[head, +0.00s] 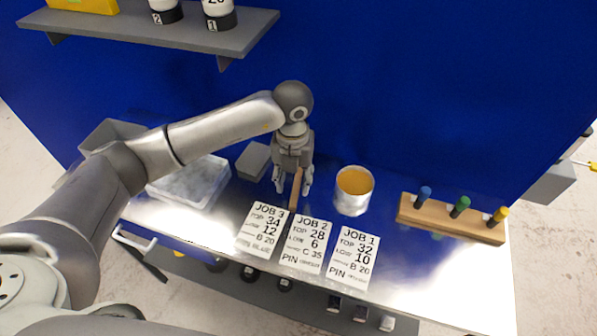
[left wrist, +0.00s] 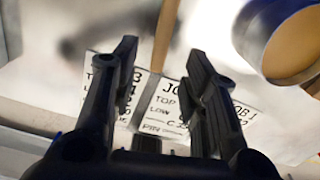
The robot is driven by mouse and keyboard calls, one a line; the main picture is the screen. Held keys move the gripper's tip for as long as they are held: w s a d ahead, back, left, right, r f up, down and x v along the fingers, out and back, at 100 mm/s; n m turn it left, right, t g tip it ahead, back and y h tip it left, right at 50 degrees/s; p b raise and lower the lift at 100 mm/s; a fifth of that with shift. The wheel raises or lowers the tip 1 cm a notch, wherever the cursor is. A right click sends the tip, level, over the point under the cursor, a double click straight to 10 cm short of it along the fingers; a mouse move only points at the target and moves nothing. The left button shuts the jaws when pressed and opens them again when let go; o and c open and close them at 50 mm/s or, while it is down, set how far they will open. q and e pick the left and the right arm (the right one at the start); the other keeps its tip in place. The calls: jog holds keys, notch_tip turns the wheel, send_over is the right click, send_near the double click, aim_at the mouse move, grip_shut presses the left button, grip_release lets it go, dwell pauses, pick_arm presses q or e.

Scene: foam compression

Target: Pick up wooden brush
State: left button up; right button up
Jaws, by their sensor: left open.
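The wooden brush (head: 297,184) shows as a thin tan handle between the fingers of my left gripper (head: 292,188), just behind the job cards. In the left wrist view the handle (left wrist: 166,34) runs down between the two open fingertips (left wrist: 162,56), with a gap on each side. The fingers point down over the bench and are not closed on the handle. The brush's other end is hidden by the gripper in the head view. My right gripper is not in view.
An open can of amber contents (head: 353,190) stands right of the gripper; a grey block (head: 254,160) and pale tray (head: 190,182) lie left. Job cards (head: 307,243) lie in front. A wooden rack (head: 450,218) with coloured pegs is at right. A blue wall (head: 420,90) rises behind.

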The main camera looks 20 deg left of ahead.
aim_at(294, 195)
pick_arm(q)
jog(key=shift+f, duration=0.4)
notch_tip(294, 195, down, 4)
jog(key=shift+w+f+p, duration=0.1)
jog(key=shift+f+p, duration=0.05)
jog(key=shift+p, duration=0.85)
jog(key=shift+f, duration=0.1)
jog(key=c, duration=0.5)
grip_shut()
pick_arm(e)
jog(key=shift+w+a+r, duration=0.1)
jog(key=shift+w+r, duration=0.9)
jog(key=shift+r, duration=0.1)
